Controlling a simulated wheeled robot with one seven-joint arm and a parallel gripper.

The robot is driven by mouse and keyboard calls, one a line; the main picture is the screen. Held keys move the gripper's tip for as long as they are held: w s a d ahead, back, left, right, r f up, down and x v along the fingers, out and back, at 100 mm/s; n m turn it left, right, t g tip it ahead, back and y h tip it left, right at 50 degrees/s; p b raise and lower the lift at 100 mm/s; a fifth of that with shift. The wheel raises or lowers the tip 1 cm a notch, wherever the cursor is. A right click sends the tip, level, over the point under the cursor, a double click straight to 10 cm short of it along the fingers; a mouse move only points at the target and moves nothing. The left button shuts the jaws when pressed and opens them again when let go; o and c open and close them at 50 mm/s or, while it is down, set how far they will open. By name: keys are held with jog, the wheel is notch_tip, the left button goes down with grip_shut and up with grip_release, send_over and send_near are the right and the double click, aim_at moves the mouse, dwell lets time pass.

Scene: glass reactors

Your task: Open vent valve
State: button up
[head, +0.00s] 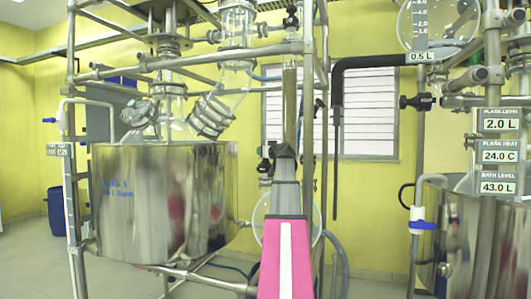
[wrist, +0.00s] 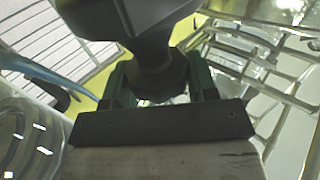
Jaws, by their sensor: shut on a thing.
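My gripper (wrist: 160,72) shows in the wrist view with its two green fingers closed on either side of a dark, rounded knob-like piece (wrist: 152,84). I take this piece to be the vent valve's handle; its full shape and how far it is turned cannot be told. In the head view my pink and grey arm reaches up toward the glass reactor frame. Its far end covers the fingers and the held piece there. A small black valve handle (head: 265,166) shows just left of the arm's end, close to it.
A steel bath (head: 165,200) stands left inside a pipe frame (head: 70,180), with glassware above. A second bath (head: 465,245) stands right, under level readouts. A black bent pipe (head: 338,110) hangs right of my arm. A window (head: 370,115) is behind, and hoses run low.

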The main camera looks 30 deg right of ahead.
jog(key=shift+f, duration=0.1)
jog(key=o, duration=0.9)
jog(key=shift+r, duration=0.6)
notch_tip(320, 180, up, 3)
jog(key=shift+f, duration=0.1)
jog(key=a+r, duration=0.2)
jog(key=a, duration=0.2)
jog(key=a+r, duration=0.2)
jog(key=a, duration=0.1)
jog(key=a+r, duration=0.3)
jog(key=a, duration=0.1)
jog(key=shift+a, duration=0.35)
